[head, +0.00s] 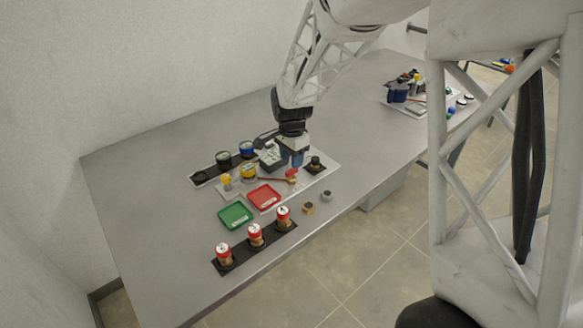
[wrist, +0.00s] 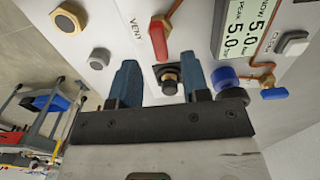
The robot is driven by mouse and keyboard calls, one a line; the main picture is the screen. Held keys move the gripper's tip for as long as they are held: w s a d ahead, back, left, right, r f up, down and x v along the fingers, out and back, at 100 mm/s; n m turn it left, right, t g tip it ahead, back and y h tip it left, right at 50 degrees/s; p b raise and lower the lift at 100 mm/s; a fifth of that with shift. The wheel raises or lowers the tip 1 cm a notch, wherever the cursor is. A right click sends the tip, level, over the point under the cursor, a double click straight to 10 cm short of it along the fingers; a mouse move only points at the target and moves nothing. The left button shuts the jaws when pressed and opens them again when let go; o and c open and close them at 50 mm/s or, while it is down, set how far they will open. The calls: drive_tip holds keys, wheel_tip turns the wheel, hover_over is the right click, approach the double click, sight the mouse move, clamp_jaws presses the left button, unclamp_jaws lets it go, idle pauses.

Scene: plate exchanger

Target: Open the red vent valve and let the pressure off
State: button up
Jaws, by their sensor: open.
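The red vent valve handle (wrist: 158,42) shows in the wrist view beside the printed word VENT, on a white panel. It also shows in the head view (head: 291,173), just below my gripper (head: 293,158). My gripper is open in the wrist view (wrist: 161,63), with its two blue fingers apart and nothing held between them. The red handle lies beyond the fingertips, roughly in line with the gap, and appears apart from them. The pressure display (wrist: 250,22) reads 5.0, with a peak of 5.0.
A blue valve handle (wrist: 274,93) and a grey button (wrist: 293,43) are to the right. A green tray (head: 235,216), a red tray (head: 264,197) and red-topped cylinders (head: 255,234) stand nearby. The table's left side is clear.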

sight(292, 175)
drive_tip(key=shift+f, duration=2.05)
clamp_jaws()
